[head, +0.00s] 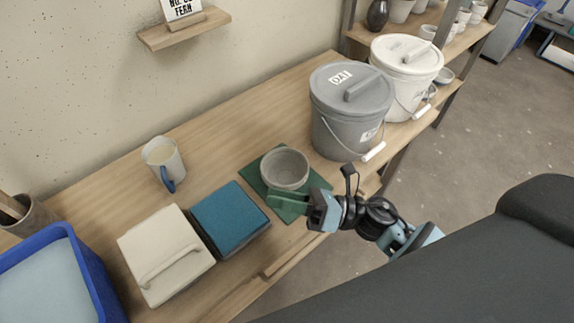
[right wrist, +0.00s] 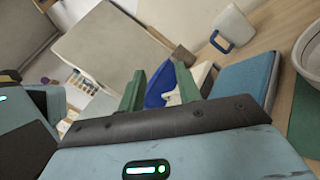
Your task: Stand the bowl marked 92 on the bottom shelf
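A grey speckled bowl (head: 285,168) stands upright on a green mat (head: 318,181) on the wooden bench. No number 92 can be read on it from here. Part of the bowl (right wrist: 310,55) shows at the right edge of the right wrist view. My right gripper (head: 287,201) is at the bowl's near side, above the mat's front part. Its green fingers (right wrist: 160,88) are apart with nothing held between them; the bowl is off to one side.
A grey lidded bucket (head: 350,125) and a white lidded bucket (head: 405,68) stand right of the bowl. Left are a blue-topped block (head: 229,217), a cream lidded box (head: 165,250), a mug (head: 163,160) and a blue tub (head: 85,262).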

